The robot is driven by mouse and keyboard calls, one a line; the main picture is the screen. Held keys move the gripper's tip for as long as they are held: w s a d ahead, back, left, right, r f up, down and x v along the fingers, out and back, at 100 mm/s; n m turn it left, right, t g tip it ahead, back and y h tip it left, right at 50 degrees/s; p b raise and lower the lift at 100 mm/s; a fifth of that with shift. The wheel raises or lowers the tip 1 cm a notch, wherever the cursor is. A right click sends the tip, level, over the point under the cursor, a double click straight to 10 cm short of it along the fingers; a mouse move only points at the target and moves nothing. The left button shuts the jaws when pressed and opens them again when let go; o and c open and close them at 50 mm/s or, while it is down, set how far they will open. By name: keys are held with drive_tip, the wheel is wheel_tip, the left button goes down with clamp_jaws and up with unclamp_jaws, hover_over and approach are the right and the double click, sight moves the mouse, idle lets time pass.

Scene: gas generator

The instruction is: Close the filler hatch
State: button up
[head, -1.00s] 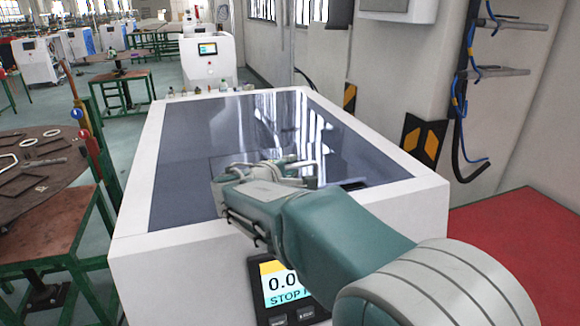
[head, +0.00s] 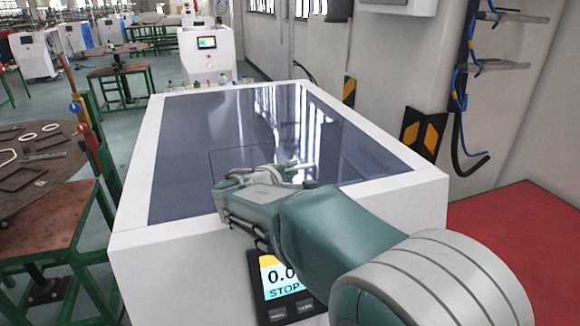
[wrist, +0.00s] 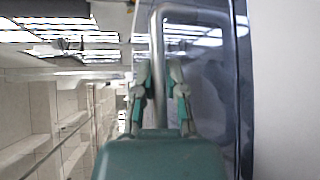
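The dark glossy top (head: 200,130) of a white cabinet (head: 160,262) holds a faint rectangular panel outline, which looks like the filler hatch (head: 228,163). The hatch looks about flush with the top, but my arm hides its near part. My gripper (head: 265,178) is low over the top's near part, beside a pale metal handle (head: 305,168). In the wrist view, the handle (wrist: 157,40) is a bent metal bar running down between my fingertips (wrist: 160,75). The fingers are apart with a gap beside the bar. Whether they touch it is unclear.
A control screen (head: 283,278) is on the cabinet's front. Small objects (head: 215,86) line its far edge. Tables with metal parts (head: 40,150) stand left.

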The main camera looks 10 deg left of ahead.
drive_tip(key=shift+o, duration=0.8)
drive_tip(key=shift+s+f, duration=0.1)
drive_tip(key=shift+f, duration=0.3)
drive_tip(key=shift+r, duration=0.1)
drive_tip(key=v, duration=1.2)
drive_tip(key=shift+a, duration=0.1)
